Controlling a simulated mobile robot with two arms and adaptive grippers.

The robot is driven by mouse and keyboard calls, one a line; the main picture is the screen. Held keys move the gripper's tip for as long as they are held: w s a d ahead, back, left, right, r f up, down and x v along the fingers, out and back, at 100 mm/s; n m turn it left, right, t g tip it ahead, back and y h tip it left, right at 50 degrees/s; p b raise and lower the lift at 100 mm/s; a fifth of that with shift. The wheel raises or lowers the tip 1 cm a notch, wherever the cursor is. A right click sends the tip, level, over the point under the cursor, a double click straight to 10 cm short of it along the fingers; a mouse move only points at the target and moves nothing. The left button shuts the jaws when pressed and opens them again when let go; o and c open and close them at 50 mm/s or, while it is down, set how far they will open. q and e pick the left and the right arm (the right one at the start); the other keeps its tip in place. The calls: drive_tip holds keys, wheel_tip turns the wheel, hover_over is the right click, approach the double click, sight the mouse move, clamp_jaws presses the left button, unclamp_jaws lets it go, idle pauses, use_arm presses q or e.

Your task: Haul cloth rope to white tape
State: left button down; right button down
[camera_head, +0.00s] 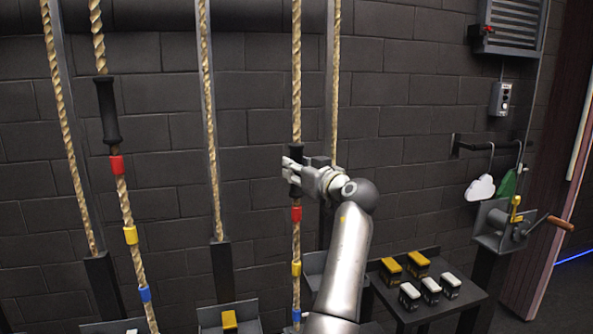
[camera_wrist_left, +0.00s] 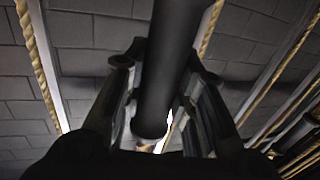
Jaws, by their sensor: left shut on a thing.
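My left gripper (camera_head: 312,178) is at the right-hand handled rope (camera_head: 296,90) and is shut on its black handle (camera_head: 296,155). Below the handle this rope carries red tape (camera_head: 296,214), yellow tape (camera_head: 296,268) and blue tape (camera_head: 296,314). In the left wrist view the black handle (camera_wrist_left: 166,70) runs between the fingers of my left gripper (camera_wrist_left: 160,105). A second handled rope (camera_head: 122,195), on the left, has a higher black handle (camera_head: 108,110) and the same tape colours. I see no white tape, and cannot tell which rope is the cloth one. My right gripper is not in view.
Plain ropes (camera_head: 208,110) run beside the handled ones, against a dark block wall. A small dark table (camera_head: 440,312) with yellow-topped and white-topped blocks stands at lower right. A crank (camera_head: 545,222) and hanging white cloud-shaped (camera_head: 480,188) and green (camera_head: 507,184) pieces are farther right.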

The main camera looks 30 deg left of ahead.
use_arm(q)
wheel_tip(320, 180, up, 17)
drive_tip(key=p, duration=0.5)
drive_tip(key=shift+f+p, duration=0.1)
drive_tip(key=shift+p, duration=0.2)
drive_tip(key=shift+f, duration=0.1)
drive_tip(key=c, duration=1.2)
unclamp_jaws()
drive_tip(key=shift+o, duration=0.2)
approach(299, 99)
drive_tip(key=shift+s+d, duration=0.3)
drive_tip(key=shift+d, duration=0.1)
